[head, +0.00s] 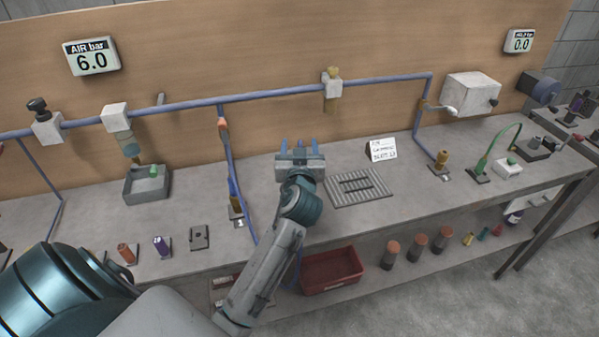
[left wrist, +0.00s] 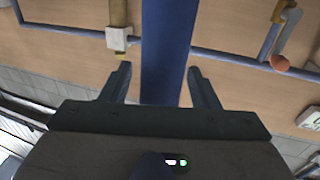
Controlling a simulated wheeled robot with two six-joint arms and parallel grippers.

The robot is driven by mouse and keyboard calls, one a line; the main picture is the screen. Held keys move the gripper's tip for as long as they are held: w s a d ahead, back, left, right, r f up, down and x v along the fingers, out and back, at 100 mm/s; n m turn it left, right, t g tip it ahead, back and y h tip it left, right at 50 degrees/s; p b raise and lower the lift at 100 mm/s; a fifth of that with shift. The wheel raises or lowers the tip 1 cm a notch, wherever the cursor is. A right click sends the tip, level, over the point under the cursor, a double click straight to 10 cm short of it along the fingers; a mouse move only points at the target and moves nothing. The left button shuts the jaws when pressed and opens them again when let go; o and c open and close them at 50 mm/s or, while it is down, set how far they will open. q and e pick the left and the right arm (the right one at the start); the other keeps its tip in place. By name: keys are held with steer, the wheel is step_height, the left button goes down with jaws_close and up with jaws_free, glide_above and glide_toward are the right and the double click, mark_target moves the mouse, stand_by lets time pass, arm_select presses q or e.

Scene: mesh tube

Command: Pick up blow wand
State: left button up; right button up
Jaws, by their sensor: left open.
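My left gripper (head: 299,146) is open over the bench, behind the slotted grate's left end, with its fingers pointing toward the wall. In the left wrist view, a broad blue bar (left wrist: 166,45) runs between the open fingers (left wrist: 160,82), nearer the right one; I cannot tell whether it touches. Whether this bar is the blow wand cannot be told. My forearm hides part of the bench. My right gripper is not in view.
A blue air pipe (head: 270,93) runs along the wooden wall with valves and drop lines. A slotted grate (head: 358,188) and a white sign (head: 381,149) are right of my gripper. A grey box (head: 147,186) stands left. A red bin (head: 331,271) sits below the bench.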

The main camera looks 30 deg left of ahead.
arm_select(q)
steer(key=shift+d, duration=0.1)
steer(key=shift+c, duration=1.4)
jaws_close()
steer(key=shift+r, duration=0.15)
